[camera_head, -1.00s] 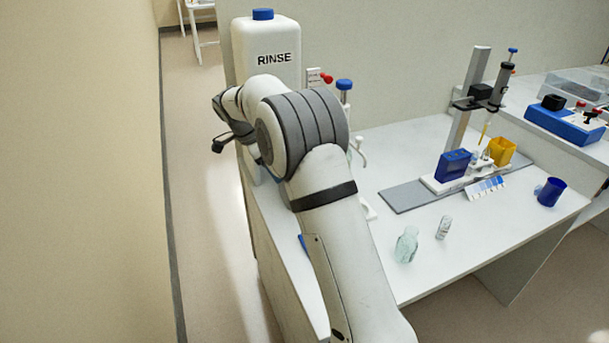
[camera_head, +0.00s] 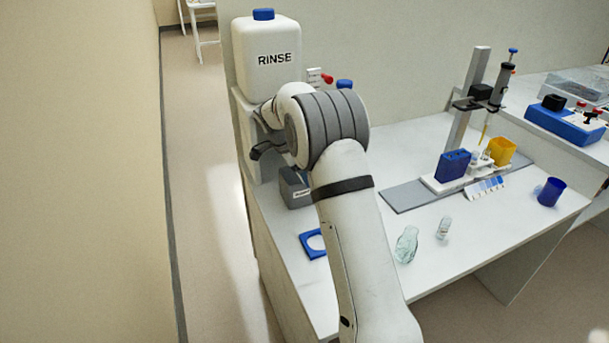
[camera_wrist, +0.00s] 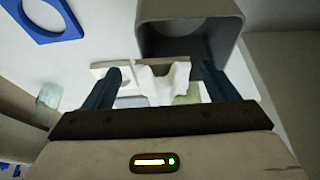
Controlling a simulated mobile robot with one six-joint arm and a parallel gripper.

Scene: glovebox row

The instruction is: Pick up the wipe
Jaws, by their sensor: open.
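A white crumpled wipe (camera_wrist: 163,84) shows in the wrist view, between the fingers of my gripper (camera_wrist: 160,77). The two dark fingers stand wide apart, one on each side of it. I cannot tell how far below the fingertips the wipe lies. A pale flat piece lies behind the wipe, and its lower part is hidden by the gripper body. In the head view I cannot make out the wipe; my arm covers that part of the bench.
A dark grey open bin (camera_wrist: 188,22) stands just beyond the fingers; it also shows in the head view (camera_head: 295,190). A blue plate with a round hole (camera_head: 312,243) lies nearby. The white RINSE tank (camera_head: 268,60) stands behind. Clear glassware (camera_head: 407,244) stands right of my arm.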

